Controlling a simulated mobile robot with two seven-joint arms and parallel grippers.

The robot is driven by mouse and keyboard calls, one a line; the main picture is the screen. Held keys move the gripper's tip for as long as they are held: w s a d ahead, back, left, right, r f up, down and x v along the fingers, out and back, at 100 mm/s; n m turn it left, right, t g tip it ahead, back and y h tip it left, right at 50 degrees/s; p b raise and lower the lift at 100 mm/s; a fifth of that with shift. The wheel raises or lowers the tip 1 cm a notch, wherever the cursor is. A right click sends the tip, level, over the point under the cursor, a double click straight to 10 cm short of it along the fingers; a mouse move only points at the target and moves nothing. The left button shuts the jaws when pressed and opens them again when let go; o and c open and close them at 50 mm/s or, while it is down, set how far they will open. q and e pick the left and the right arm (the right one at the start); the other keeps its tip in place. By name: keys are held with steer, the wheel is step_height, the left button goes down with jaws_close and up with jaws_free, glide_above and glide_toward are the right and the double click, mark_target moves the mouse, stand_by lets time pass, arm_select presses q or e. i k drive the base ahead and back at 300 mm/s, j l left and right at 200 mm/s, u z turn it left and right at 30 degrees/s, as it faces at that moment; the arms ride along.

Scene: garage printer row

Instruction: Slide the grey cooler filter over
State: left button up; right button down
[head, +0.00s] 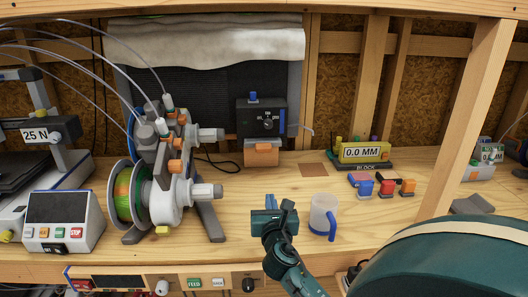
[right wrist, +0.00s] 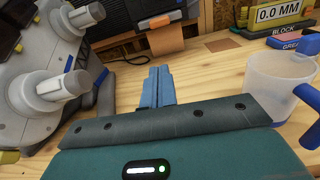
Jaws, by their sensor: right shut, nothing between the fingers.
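A pale grey-white fleece-like sheet (head: 210,40) hangs across the top of a dark slatted panel (head: 205,85) at the back wall. It looks like the cooler filter, but I cannot be sure. The lower part of the panel is bare, partly hidden by the spool machine and a black dial box. My right gripper (head: 275,218) is low over the front of the bench, well in front of the panel. Its blue fingers (right wrist: 157,86) are together and empty in the right wrist view, pointing toward the back. My left gripper is out of view.
A clear cup with a blue handle (head: 321,214) stands just right of my right gripper. The spool machine (head: 160,185) stands to its left. The dial box (head: 262,117) with an orange front is behind. Coloured blocks (head: 367,186) lie at right. Bench between is bare.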

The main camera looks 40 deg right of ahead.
mark_target(261, 144)
steer(key=i+l, duration=0.2)
steer(key=l, duration=0.15)
steer(key=i+l, duration=0.45)
steer(key=l, duration=0.25)
steer(key=u, duration=0.05)
